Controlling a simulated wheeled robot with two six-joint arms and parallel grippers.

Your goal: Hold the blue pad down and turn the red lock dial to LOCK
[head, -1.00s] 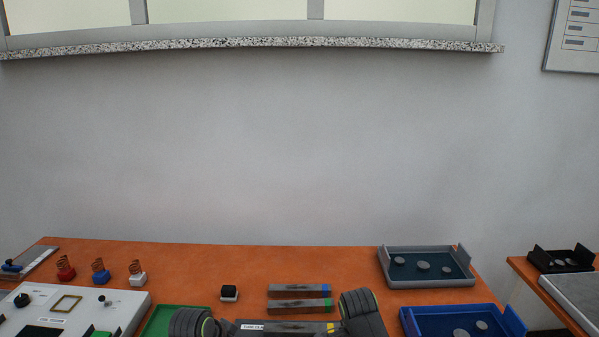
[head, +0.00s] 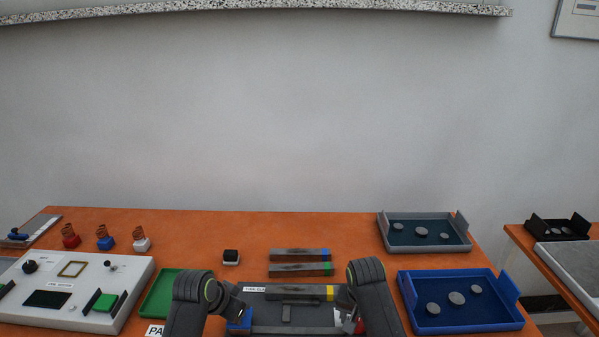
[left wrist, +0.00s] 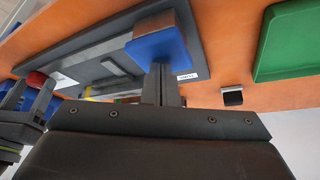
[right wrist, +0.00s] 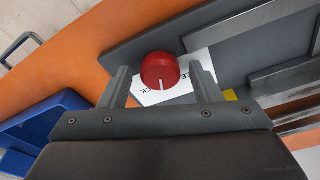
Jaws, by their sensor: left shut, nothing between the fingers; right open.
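The blue pad (head: 239,320) is at the left end of the dark grey fixture (head: 290,318). In the left wrist view, my left gripper (left wrist: 161,68) is shut, with its fingertips at the edge of the blue pad (left wrist: 158,48); I cannot tell whether they press it. The red dial (right wrist: 160,68) has a white line pointing toward the bottom of the right wrist view. It sits on a partly hidden white label (right wrist: 205,62). My right gripper (right wrist: 159,72) is open, its fingers on either side of the dial in the picture; depth is unclear. My right arm hides much of the dial in the head view.
Steel bars (head: 300,254) with blue and green ends lie behind the fixture. A green tray (head: 160,295) and white control panel (head: 70,290) are left. A blue tray (head: 460,312) with grey discs is right.

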